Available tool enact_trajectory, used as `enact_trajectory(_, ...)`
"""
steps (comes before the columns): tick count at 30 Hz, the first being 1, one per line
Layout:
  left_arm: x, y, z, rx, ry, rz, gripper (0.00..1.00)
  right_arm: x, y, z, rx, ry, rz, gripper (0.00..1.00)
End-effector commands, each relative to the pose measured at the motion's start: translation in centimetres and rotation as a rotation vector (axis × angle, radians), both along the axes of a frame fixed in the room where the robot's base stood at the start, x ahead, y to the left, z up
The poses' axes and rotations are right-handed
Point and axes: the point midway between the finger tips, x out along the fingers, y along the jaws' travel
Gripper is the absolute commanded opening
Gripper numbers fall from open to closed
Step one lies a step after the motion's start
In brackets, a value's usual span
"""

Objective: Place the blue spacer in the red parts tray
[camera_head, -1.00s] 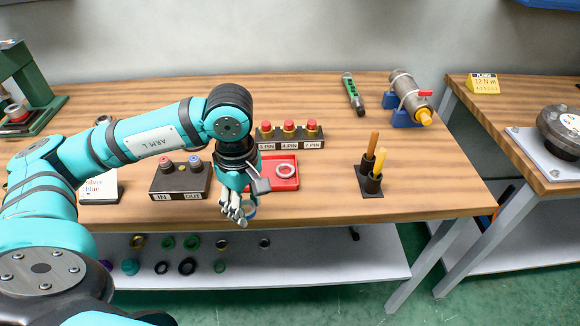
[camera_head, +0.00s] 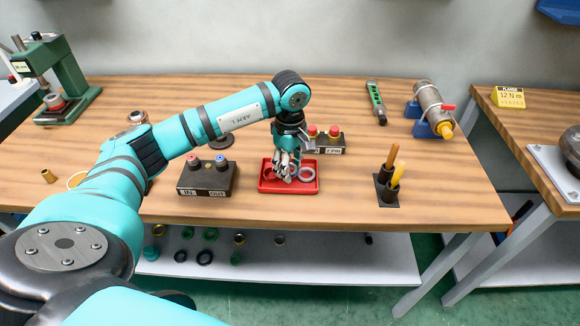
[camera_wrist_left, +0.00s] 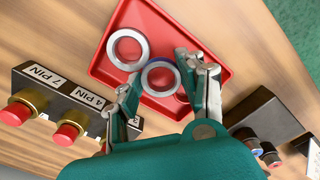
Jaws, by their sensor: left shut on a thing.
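The red parts tray (camera_head: 264,187) lies on the workbench, and it also shows in the wrist view (camera_wrist_left: 215,95). A silver ring (camera_head: 306,174) lies in the tray, seen also in the wrist view (camera_wrist_left: 128,49). My left gripper (camera_head: 285,172) reaches down over the tray. Its fingers (camera_wrist_left: 160,85) are shut on the blue spacer (camera_wrist_left: 159,78), a ring with a pale face and a blue edge, beside the silver ring. I cannot tell whether the spacer touches the tray floor. My right gripper does not show.
A dark block with two buttons (camera_head: 208,178) stands left of the tray. A pin-labelled block with red buttons (camera_head: 329,142) stands behind it, partly hidden by my arm. A holder with two upright rods (camera_head: 387,188) stands to the right. Bench between tray and holder is clear.

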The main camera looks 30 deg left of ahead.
Motion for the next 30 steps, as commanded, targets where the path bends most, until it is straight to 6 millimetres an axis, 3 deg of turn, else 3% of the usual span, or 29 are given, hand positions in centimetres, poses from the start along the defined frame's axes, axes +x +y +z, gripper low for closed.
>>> enact_trajectory(3, 0.0, 0.0, -1.4, -0.001, 0.002, 0.002, 0.09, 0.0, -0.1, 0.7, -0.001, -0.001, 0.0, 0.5)
enact_trajectory(8, -0.1, 0.0, -1.9, 0.001, 0.004, 0.0, 0.09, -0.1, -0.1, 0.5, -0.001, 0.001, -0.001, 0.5)
enact_trajectory(11, -0.2, 0.0, -2.1, 0.001, 0.007, 0.0, 0.0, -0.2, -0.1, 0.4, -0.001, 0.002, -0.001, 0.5)
enact_trajectory(20, -0.2, -0.1, -3.3, -0.001, 0.007, 0.001, 0.0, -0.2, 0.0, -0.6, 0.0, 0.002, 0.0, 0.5)
enact_trajectory(21, -0.2, -0.1, -3.2, -0.001, 0.006, 0.001, 0.49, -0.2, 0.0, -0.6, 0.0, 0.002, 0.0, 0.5)
enact_trajectory(24, -0.2, -0.1, -3.1, -0.001, 0.007, 0.001, 0.62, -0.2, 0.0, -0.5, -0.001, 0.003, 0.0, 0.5)
enact_trajectory(30, -0.2, 0.0, -3.0, 0.002, 0.007, 0.001, 0.63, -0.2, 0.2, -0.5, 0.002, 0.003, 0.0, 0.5)
